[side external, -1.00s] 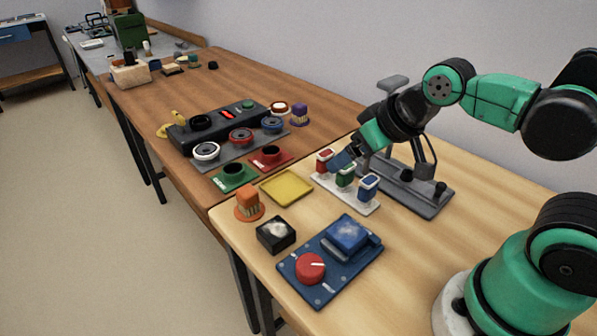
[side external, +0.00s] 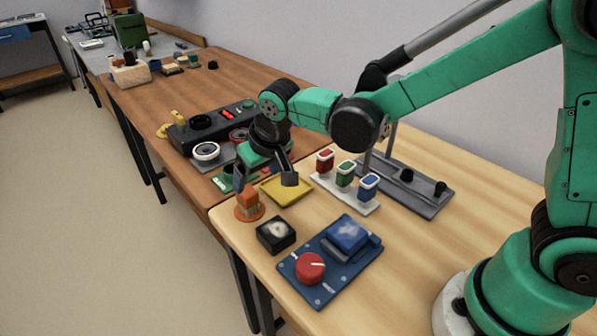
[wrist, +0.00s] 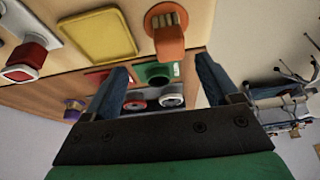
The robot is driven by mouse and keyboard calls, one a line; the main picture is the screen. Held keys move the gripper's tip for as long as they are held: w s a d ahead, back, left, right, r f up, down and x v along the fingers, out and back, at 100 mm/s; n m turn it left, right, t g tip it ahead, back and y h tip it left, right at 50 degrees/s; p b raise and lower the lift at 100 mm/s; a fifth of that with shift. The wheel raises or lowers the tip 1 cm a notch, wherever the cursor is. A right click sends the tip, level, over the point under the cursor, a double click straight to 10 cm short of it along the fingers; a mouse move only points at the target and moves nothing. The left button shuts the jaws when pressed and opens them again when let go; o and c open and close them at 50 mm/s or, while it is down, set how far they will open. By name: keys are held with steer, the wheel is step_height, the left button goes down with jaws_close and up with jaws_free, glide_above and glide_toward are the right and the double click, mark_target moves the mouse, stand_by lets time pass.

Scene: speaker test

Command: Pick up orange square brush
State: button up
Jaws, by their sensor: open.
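The orange square brush (side external: 248,199) stands upright on its round orange base (side external: 241,217) near the left edge of the light wooden table. In the wrist view the brush (wrist: 168,42) shows its pale bristles at the top of the picture, beyond the fingertips and nearer the right finger. My gripper (side external: 264,179) is open and empty, above and just behind the brush, with one finger close to it and the other over the yellow tray (side external: 284,194). In the wrist view both fingers of my gripper (wrist: 161,66) are spread, with nothing between them.
In front of the brush are a black block with a white top (side external: 276,234) and a blue panel (side external: 316,286) with a red knob. A white rack (side external: 358,205) with red, green and blue pieces stands to the right. A green holder (wrist: 156,74) lies behind.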

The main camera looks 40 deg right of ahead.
mark_target(248, 192)
steer(key=shift+w+a+f, duration=0.25)
steer(key=shift+a+f, duration=0.05)
steer(key=shift+f, duration=0.25)
steer(key=shift+w+a+f, duration=0.25)
steer(key=shift+a+f, duration=0.05)
steer(key=shift+f, duration=0.25)
steer(key=shift+x, duration=2.55)
steer(key=shift+s, duration=0.1)
jaws_close()
step_height(248, 192, up, 20)
